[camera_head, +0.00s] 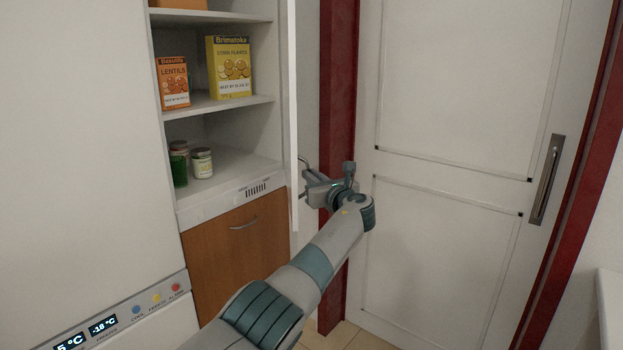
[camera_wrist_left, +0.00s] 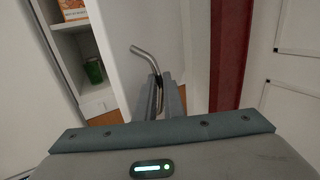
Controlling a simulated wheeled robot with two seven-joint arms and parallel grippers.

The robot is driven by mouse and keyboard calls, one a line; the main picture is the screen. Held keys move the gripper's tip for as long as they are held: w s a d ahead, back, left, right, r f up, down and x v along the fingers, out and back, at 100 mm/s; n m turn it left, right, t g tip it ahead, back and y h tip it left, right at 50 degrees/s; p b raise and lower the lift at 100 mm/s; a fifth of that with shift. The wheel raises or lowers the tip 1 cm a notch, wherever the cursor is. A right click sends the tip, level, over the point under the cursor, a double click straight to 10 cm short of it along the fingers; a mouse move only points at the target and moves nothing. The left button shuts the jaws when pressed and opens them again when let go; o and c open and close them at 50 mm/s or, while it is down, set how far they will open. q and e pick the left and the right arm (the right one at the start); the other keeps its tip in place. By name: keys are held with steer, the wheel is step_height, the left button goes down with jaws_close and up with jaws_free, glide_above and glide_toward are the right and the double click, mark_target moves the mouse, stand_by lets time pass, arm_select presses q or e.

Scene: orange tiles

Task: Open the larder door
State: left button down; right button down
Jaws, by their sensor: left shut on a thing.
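The larder door (camera_head: 292,110) stands wide open, seen nearly edge-on in the head view at the right side of the larder shelves (camera_head: 212,105). Its inner or outer face (camera_wrist_left: 130,40) fills the upper middle of the left wrist view. A curved metal handle (camera_wrist_left: 145,55) is on the door, and its upper end also shows in the head view (camera_head: 303,162). My left gripper (camera_head: 312,186) is at the door's right side and is shut on the handle. In the left wrist view its fingers (camera_wrist_left: 167,92) close around the handle's lower part. My right gripper is not in view.
A white panelled door (camera_head: 450,170) with a long handle (camera_head: 546,180) stands at the right, in a red frame (camera_head: 340,90). A wooden drawer front (camera_head: 240,255) is below the shelves. The shelves hold a lentils box (camera_head: 173,83), a corn flakes box (camera_head: 229,67) and jars (camera_head: 202,162).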

arm_select(q)
steer(key=shift+w+a+r, duration=0.1)
steer(key=shift+a+r, duration=0.1)
steer(key=shift+r, duration=0.25)
steer(key=c, duration=1.9)
jaws_free()
steer(key=shift+w, duration=0.1)
steer(key=shift+o, duration=0.2)
steer(key=shift+f, duration=0.4)
steer(key=shift+s+d, duration=0.2)
steer(key=shift+s, duration=0.05)
steer(key=v, duration=1.1)
steer(key=shift+a, duration=0.1)
